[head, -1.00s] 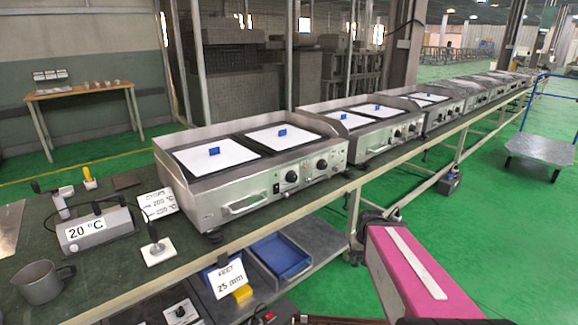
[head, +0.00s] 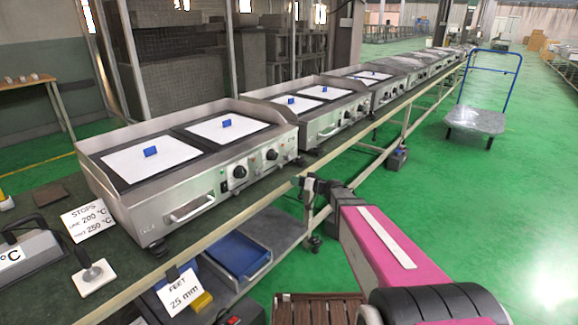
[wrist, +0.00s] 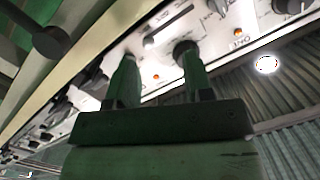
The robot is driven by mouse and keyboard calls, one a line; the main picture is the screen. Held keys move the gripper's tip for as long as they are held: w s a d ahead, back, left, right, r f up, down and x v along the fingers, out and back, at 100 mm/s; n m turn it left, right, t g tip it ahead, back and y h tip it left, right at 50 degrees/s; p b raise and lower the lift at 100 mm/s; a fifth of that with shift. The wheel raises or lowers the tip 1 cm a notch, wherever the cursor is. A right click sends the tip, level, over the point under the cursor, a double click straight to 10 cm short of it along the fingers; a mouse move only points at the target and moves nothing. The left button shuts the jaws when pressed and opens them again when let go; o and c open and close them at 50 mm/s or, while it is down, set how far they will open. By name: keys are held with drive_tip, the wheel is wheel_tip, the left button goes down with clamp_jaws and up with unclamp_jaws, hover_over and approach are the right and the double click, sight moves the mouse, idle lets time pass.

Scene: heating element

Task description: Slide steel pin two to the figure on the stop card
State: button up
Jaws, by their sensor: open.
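The stop card (head: 90,217) stands at the left of the nearest griddle (head: 180,205) in the head view. It reads one 200 °C, two 250 °C. The griddle's front has two black knobs, a left knob (head: 239,171) and a right knob (head: 271,154). I cannot make out steel pin two in either view. In the wrist view my gripper (wrist: 155,68) is open and empty, its green fingers pointing at a control panel (wrist: 220,50). A black knob (wrist: 184,47) shows just beyond the right fingertip. A label near it seems to read "ONE".
A white-based probe (head: 95,277) stands at the left. More griddles line the bench. A blue-handled trolley (head: 474,120) stands on open green floor.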

sight(282, 167)
drive_tip(key=shift+t, duration=0.8)
drive_tip(key=w+a, duration=0.2)
drive_tip(key=w, duration=0.1)
drive_tip(key=w+a, duration=0.2)
drive_tip(key=w, duration=0.1)
drive_tip(key=w+a+r, duration=0.1)
drive_tip(key=w+a, duration=0.2)
drive_tip(key=shift+w, duration=0.35)
